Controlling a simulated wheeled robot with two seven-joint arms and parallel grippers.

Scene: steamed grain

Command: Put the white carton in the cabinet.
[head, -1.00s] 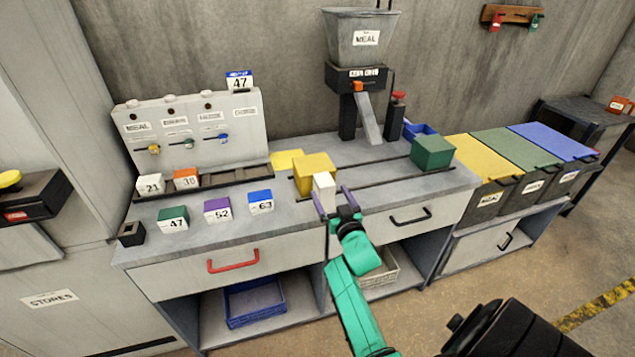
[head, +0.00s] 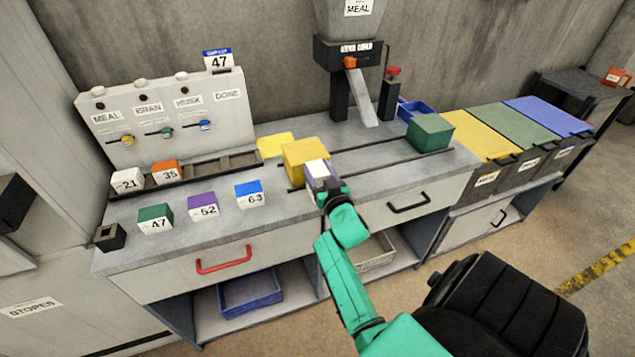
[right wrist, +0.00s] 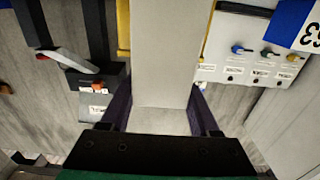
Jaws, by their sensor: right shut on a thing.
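The white carton (head: 317,168) is a small upright block at the front of the grey bench, just before a yellow box (head: 303,154). My right gripper (head: 322,184) is shut on it, with purple fingers on either side. In the right wrist view the carton (right wrist: 165,50) fills the space between the fingers (right wrist: 162,108). I cannot tell whether its base touches the bench. A tall grey cabinet marked STORES (head: 35,306) stands at the left; its inside is not visible. My left gripper is not in view.
Numbered blocks, such as the purple-topped one (head: 203,207), stand left of the carton. A bench drawer has a red handle (head: 223,259). Lidded bins, one yellow (head: 480,135), stand further right.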

